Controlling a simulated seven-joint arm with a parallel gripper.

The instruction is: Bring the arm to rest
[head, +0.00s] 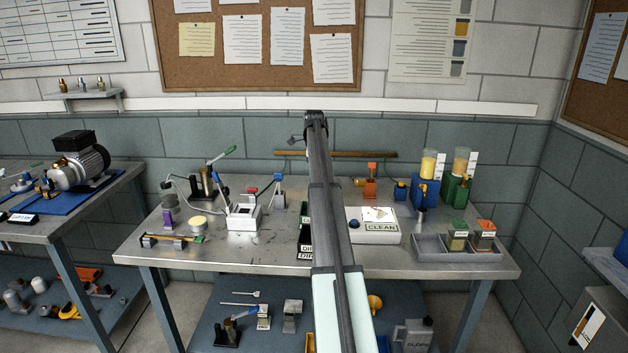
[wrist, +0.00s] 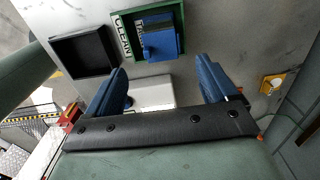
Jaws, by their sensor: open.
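My gripper (wrist: 162,66) shows in the wrist view with its two blue fingers spread wide apart. Nothing is between the fingers; a pale surface shows through the gap. In the head view my arm reaches from the bottom centre up over the bench. I cannot make out the fingers there, and the arm covers part of the bench middle.
The metal bench (head: 262,255) holds a white "CLEAN" tray (head: 390,238), a dark tray (head: 305,240) partly behind my arm, a grey divided bin (head: 460,256), and a white box (head: 243,217). A black tray (wrist: 83,52) shows in the wrist view.

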